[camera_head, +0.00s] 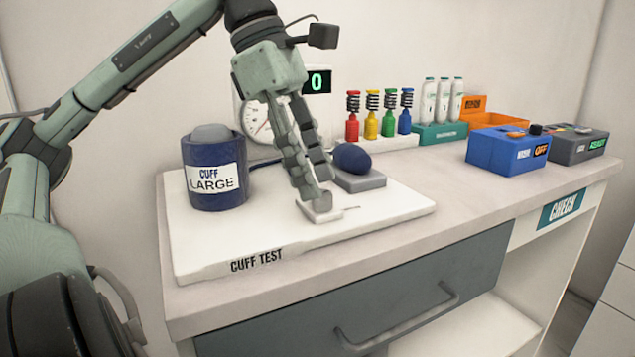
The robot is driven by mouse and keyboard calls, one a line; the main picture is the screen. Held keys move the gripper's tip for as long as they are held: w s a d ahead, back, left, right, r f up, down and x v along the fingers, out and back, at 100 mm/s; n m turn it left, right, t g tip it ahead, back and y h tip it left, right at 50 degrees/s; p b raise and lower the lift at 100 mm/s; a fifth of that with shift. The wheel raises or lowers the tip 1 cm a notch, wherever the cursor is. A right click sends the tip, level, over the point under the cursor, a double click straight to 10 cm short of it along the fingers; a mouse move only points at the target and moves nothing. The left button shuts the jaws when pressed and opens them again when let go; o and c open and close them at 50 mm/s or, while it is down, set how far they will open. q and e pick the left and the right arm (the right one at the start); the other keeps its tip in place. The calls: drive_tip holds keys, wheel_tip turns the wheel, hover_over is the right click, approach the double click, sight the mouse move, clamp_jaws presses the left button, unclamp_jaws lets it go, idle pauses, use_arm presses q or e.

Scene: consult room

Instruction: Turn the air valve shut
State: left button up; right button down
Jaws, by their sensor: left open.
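The cuff test board (215,257) lies on the counter. On it, a small pale block (312,216), which looks like the air valve, sits near the middle; a thin dark mark shows at its right. My left gripper (323,200) points down with its fingertips at this block and hides its top. The gripper is open; I cannot tell whether the tips touch the valve or which way its handle is turned. A dark blue bulb (352,158) rests on a grey block (361,183) just behind the gripper. My right gripper is not in view.
A blue "CUFF LARGE" cylinder (214,190) stands at the board's left. A dial gauge (256,122) and a display reading 0 (318,81) stand behind. Coloured bottles (372,125), white tubes (443,100), an orange bin (490,119) and a blue box marked OFF (506,153) are to the right.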

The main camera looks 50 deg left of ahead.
use_arm(q)
drive_tip(key=shift+x, duration=1)
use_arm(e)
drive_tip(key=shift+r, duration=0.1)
use_arm(q)
drive_tip(key=shift+c, duration=0.5)
clamp_jaws()
